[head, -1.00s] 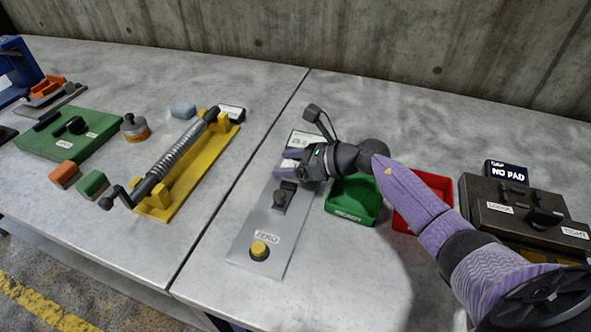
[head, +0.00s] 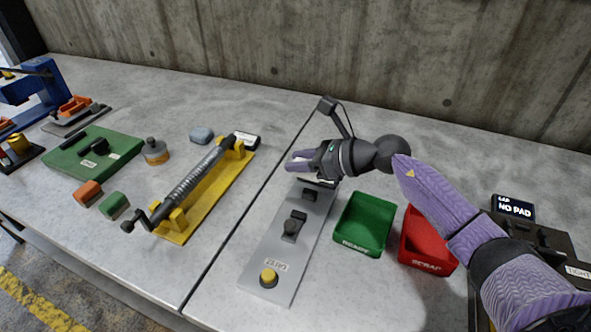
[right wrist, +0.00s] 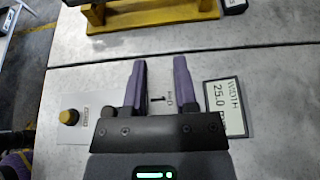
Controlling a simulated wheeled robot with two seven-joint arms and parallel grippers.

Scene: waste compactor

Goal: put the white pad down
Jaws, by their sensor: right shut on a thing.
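My right gripper (head: 294,162) is above the far end of a grey gauge plate (head: 262,255) marked ZERO. Its purple fingers are shut on the white pad (head: 307,154), which shows only as a small pale patch between them in the head view. The fingers of the right gripper (right wrist: 160,65) also show in the right wrist view, with the pad hard to pick out from the pale background. A width display (right wrist: 224,105) beside the fingers reads 25.0. My left gripper is not in view.
A green tray (head: 341,234) and a red SCRAP tray (head: 407,255) stand right of the plate. A NO PAD display (head: 514,208) is farther right.

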